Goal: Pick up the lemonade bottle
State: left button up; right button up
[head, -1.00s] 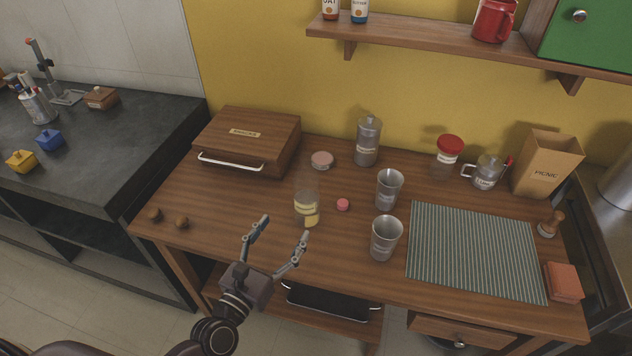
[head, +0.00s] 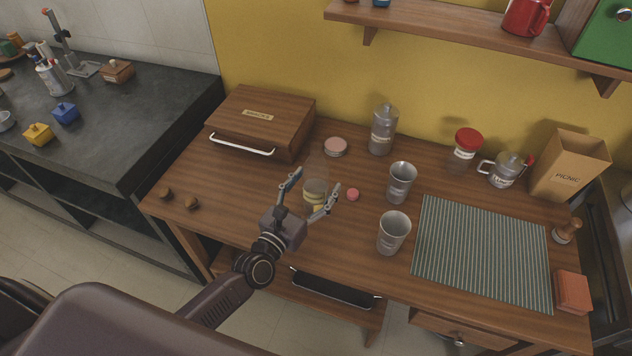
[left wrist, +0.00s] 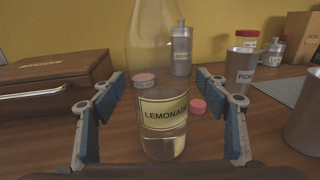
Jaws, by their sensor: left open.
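The lemonade bottle (left wrist: 163,92) is clear glass with a cream label reading LEMONADE, and stands upright on the wooden table. In the head view the bottle (head: 315,190) is partly hidden behind my left gripper. My left gripper (head: 318,188) is open, its fingers on either side of the bottle's near side. In the left wrist view its two blue-padded fingers (left wrist: 163,95) stand left and right of the bottle with gaps, not touching it. My right gripper is not in view.
A small pink cap (head: 353,194) lies right of the bottle. Two steel cups, the rear one (head: 401,182) and the front one (head: 393,232), stand further right. A wooden bread box (head: 262,122) is at back left, a steel canister (head: 383,130) behind, and a striped mat (head: 482,250) at right.

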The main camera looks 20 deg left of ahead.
pick_arm(q)
jog(key=shift+w, duration=0.15)
jog(key=c, duration=1.5)
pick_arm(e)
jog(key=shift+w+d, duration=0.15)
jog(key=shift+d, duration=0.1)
pick_arm(q)
jog(key=shift+c, duration=0.2)
jog(key=shift+r, duration=0.15)
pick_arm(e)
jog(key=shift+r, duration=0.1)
